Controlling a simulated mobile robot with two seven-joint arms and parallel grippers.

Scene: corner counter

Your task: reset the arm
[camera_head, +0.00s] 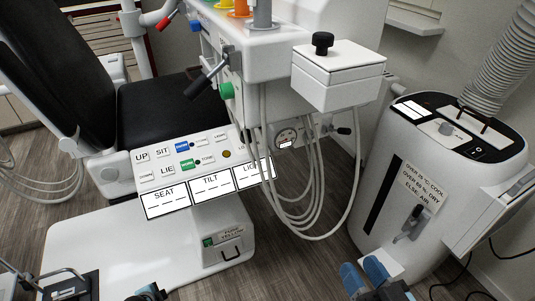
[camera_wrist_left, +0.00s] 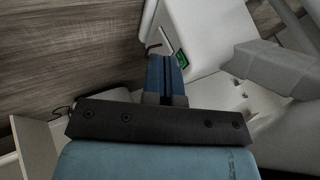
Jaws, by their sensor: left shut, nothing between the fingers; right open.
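My right gripper (camera_head: 366,276) shows at the bottom edge of the head view, right of centre. Its two blue fingertips stand apart with nothing between them. It is above the floor, in front of the white machine with the hose. My left gripper (camera_wrist_left: 165,78) shows in the left wrist view, its blue fingers together and empty. A dark part with blue bits at the bottom left of the head view seems to be my left gripper (camera_head: 150,292), near the chair's white base. Most of both arms is out of view.
A dental chair (camera_head: 70,75) stands at the left on a white base (camera_head: 110,245). A button panel (camera_head: 200,165) and hanging tubes (camera_head: 318,190) are in the middle. A white machine (camera_head: 395,185) with a hose stands at the right. Wood floor (camera_head: 290,260) lies between.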

